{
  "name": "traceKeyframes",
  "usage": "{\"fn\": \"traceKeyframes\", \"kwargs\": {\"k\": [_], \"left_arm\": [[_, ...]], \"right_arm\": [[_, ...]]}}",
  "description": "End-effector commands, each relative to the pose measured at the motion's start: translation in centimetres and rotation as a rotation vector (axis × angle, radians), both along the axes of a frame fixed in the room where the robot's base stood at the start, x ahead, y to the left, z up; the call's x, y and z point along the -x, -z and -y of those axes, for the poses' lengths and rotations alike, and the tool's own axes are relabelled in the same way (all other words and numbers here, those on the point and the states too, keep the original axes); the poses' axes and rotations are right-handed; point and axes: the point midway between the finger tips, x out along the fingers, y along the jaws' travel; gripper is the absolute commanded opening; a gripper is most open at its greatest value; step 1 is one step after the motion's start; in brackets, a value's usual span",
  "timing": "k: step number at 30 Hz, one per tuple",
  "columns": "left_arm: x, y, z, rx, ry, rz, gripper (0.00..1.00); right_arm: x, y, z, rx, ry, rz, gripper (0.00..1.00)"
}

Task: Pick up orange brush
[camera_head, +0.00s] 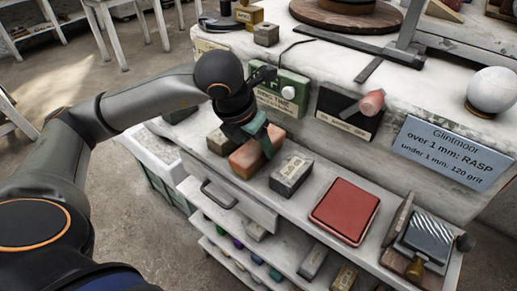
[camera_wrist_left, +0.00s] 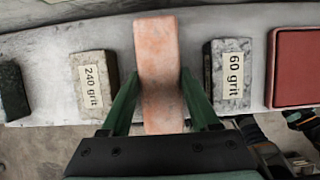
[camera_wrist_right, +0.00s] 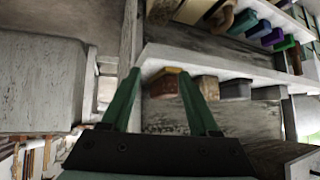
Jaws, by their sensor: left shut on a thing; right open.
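A long orange-pink block (camera_head: 248,158) is at my left gripper (camera_head: 262,141), over the white ledge. In the left wrist view the same block (camera_wrist_left: 158,62) lies lengthwise between the two green fingers (camera_wrist_left: 160,98), and the gripper is shut on it. No bristles show on it, so I cannot tell if it is a brush. I cannot tell whether it touches the ledge. My right gripper (camera_wrist_right: 160,84) is open and empty in the right wrist view, facing low shelves; it does not show in the head view.
Beside the block stand a grey "60 grit" block (camera_wrist_left: 231,76) and a "240 grit" block (camera_wrist_left: 95,84). A red pad (camera_head: 345,209) lies farther right. Lower shelves hold several small coloured pieces (camera_head: 238,243). A drawer handle (camera_head: 217,196) sticks out below the ledge.

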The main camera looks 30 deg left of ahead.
Motion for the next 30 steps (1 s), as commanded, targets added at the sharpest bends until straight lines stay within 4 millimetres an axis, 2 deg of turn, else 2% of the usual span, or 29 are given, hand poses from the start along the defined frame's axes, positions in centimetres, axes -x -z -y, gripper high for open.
{"fn": "traceKeyframes", "kwargs": {"k": [11, 14, 18, 20, 26, 30], "left_arm": [[0.0, -0.4, 0.0, 0.001, 0.000, 0.003, 0.00], [-0.1, -1.2, 0.0, 0.001, 0.000, 0.005, 0.00], [-0.1, -3.5, 0.0, 0.001, 0.001, 0.008, 0.00], [0.9, -4.7, 0.5, 0.001, 0.004, 0.009, 0.00], [4.8, -9.9, 2.2, -0.001, 0.008, 0.014, 0.00], [8.9, -11.8, 3.9, -0.007, 0.009, 0.013, 0.00]], "right_arm": [[0.0, 0.0, 0.0, 0.000, 0.000, -0.001, 0.61], [0.0, 0.0, 0.0, 0.000, 0.000, -0.001, 0.61], [0.0, 0.0, 0.0, 0.000, 0.000, -0.001, 0.61], [0.0, -0.2, 0.0, 0.000, 0.000, 0.000, 0.61], [-0.1, -1.1, 0.1, 0.001, 0.002, 0.006, 0.61], [0.1, -1.7, 0.5, 0.007, 0.008, 0.007, 0.61]]}}
